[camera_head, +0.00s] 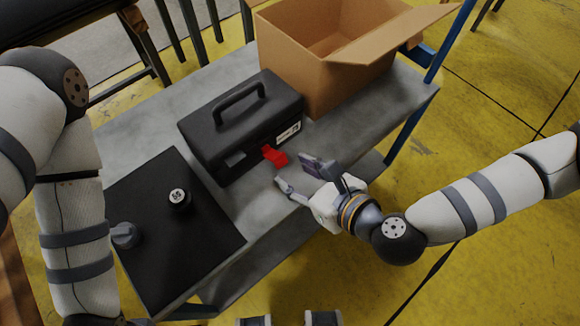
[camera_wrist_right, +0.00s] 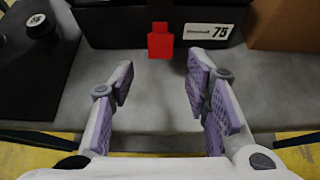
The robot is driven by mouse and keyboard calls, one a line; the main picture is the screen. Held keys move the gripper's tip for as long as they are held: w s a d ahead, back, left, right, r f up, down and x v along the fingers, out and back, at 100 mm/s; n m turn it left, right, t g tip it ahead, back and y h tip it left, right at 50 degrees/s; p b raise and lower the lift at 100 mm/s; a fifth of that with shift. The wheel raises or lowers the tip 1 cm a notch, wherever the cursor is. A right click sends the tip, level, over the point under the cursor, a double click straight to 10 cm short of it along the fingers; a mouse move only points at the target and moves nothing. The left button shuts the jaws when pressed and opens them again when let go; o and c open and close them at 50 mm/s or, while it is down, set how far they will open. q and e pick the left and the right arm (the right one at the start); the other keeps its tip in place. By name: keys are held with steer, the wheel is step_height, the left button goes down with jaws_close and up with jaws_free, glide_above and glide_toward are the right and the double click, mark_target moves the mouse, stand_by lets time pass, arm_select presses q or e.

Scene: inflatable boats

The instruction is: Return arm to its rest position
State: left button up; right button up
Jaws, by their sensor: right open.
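My right gripper (camera_head: 292,175) is open and empty over the front edge of the grey table, just in front of a black toolbox. In the right wrist view its two purple-padded fingers (camera_wrist_right: 158,95) stand apart with bare table between them. The black toolbox (camera_head: 215,135) has a handle on top, a red latch (camera_head: 275,156) at its front and a white label. The red latch also shows in the right wrist view (camera_wrist_right: 160,42), beyond the fingertips and apart from them. My left arm comes in at the left; the bottom of the head view shows no clear left gripper fingers.
The grey table (camera_head: 335,135) carries an open cardboard box (camera_head: 315,75) behind the toolbox and a black panel (camera_head: 180,245) with two knobs at the left. A blue table post stands at the right. The yellow floor (camera_head: 480,240) at right is clear.

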steer(key=v, duration=0.4)
steer(key=shift+s+d, duration=0.1)
steer(key=shift+s, duration=0.05)
steer(key=s+f+n+g+p, duration=0.1)
steer(key=s+f+n+g, duration=0.3)
steer(key=s+n, duration=0.45)
steer(key=s+f+n+g+p, duration=0.1)
steer(key=s+f+n+g, duration=0.3)
steer(key=s+n, duration=0.5)
arm_select(q)
steer(key=shift+t, duration=0.6)
steer(key=w+r, duration=0.3)
arm_select(e)
steer(key=s+d+n+g+h, duration=0.2)
steer(key=d+n, duration=0.3)
steer(key=d, duration=0.3)
steer(key=s+d+n+g+h, duration=0.2)
steer(key=s+d+n+h, duration=0.3)
steer(key=d, duration=0.3)
steer(key=shift+n, duration=0.45)
